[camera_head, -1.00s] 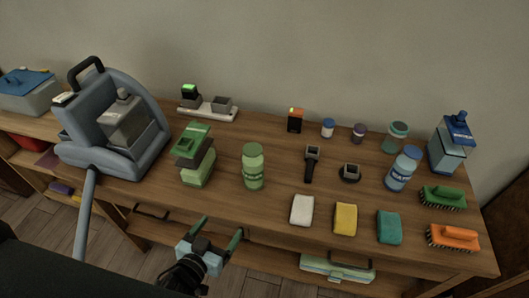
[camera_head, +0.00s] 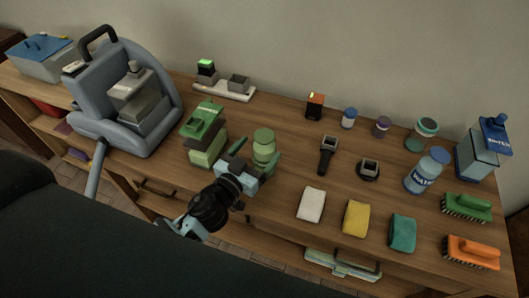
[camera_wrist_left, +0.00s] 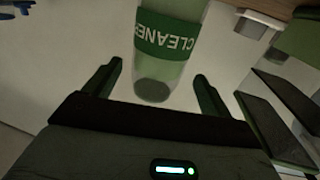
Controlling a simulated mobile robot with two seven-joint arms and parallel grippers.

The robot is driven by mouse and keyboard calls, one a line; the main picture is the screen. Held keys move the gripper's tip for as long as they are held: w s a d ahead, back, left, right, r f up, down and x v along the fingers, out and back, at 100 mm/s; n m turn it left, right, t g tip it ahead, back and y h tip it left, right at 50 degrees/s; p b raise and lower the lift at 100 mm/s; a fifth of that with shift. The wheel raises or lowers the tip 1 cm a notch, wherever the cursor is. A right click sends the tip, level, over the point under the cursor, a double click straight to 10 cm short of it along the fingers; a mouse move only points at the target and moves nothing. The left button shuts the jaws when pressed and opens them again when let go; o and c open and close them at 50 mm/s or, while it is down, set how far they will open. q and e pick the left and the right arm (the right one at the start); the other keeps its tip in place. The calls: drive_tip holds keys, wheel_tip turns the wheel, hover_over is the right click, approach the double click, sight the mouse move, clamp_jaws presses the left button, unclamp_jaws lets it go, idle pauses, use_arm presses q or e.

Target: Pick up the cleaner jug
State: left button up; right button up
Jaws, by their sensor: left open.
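The cleaner jug (camera_head: 264,146) is a light green bottle with a green lid, standing on the wooden table. In the left wrist view the jug (camera_wrist_left: 172,65) shows a dark green band reading "CLEANE". My left gripper (camera_head: 255,157) is open at the jug's near side and hides its lower part in the head view. In the left wrist view the open fingers (camera_wrist_left: 158,72) are to either side of the jug's base, with a gap on each side. I cannot tell how deep the jug is between them. My right gripper is not in view.
A green and dark stacked device (camera_head: 205,135) stands close left of the jug. A grey-blue machine (camera_head: 125,95) is farther left. A wall runs behind.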

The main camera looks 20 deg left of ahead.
sight(268, 140)
use_arm(q)
drive_tip(key=shift+w+d, duration=0.1)
drive_tip(key=shift+w, duration=0.05)
drive_tip(key=x, duration=0.4)
drive_tip(key=shift+w+d, duration=0.25)
drive_tip(key=shift+w, duration=0.1)
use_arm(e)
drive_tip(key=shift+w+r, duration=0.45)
